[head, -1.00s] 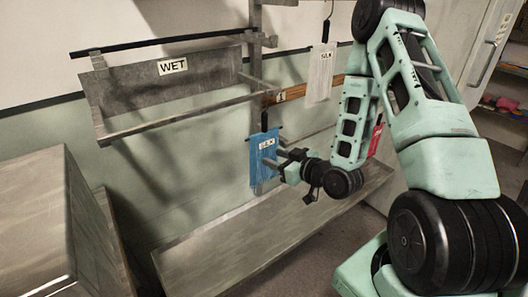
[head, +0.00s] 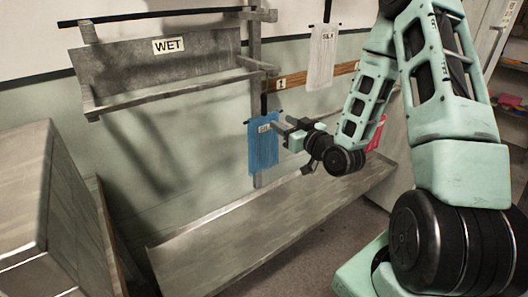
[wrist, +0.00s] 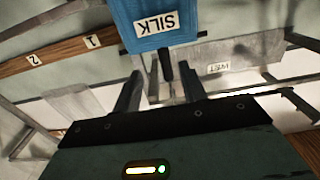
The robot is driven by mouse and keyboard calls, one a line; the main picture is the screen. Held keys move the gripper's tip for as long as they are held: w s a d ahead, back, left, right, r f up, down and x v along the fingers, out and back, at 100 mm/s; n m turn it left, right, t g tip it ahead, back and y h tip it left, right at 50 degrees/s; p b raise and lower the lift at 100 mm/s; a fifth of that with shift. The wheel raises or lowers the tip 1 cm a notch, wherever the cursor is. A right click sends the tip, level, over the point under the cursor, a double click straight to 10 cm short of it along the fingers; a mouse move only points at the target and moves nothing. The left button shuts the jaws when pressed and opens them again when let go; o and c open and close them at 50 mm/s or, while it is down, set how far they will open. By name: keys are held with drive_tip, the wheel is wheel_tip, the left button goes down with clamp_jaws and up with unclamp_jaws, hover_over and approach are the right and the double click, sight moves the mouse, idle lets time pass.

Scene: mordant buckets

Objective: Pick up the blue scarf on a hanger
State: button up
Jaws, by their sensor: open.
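The blue scarf (head: 263,152) hangs on a dark hanger against the wall in the head view, with a white label near its top. In the wrist view the scarf (wrist: 150,12) is at the top edge, its SILK label upside down. The hanger's black stem (wrist: 167,66) shows between the finger lines there. My gripper (head: 281,129) is open and empty beside the scarf's upper right. Its two fingers (wrist: 162,88) point toward the hanger in the wrist view. I cannot tell whether a finger touches the scarf.
A grey rack marked WET (head: 168,46) is at upper left. A long metal trough (head: 265,225) lies below. A metal box (head: 20,190) stands at left.

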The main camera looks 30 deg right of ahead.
sight(266, 111)
drive_tip(key=w, duration=0.3)
drive_tip(key=w+p, duration=0.1)
drive_tip(key=w, duration=0.2)
drive_tip(key=shift+w+a+r+p, duration=0.15)
drive_tip(key=shift+w+r+p, duration=0.05)
drive_tip(key=shift+p, duration=0.1)
drive_tip(key=w, duration=0.1)
drive_tip(key=w+p, duration=0.2)
drive_tip(key=w, duration=0.1)
drive_tip(key=shift+a+r, duration=0.3)
drive_tip(key=shift+w+f, duration=0.15)
drive_tip(key=shift+w, duration=0.5)
clamp_jaws()
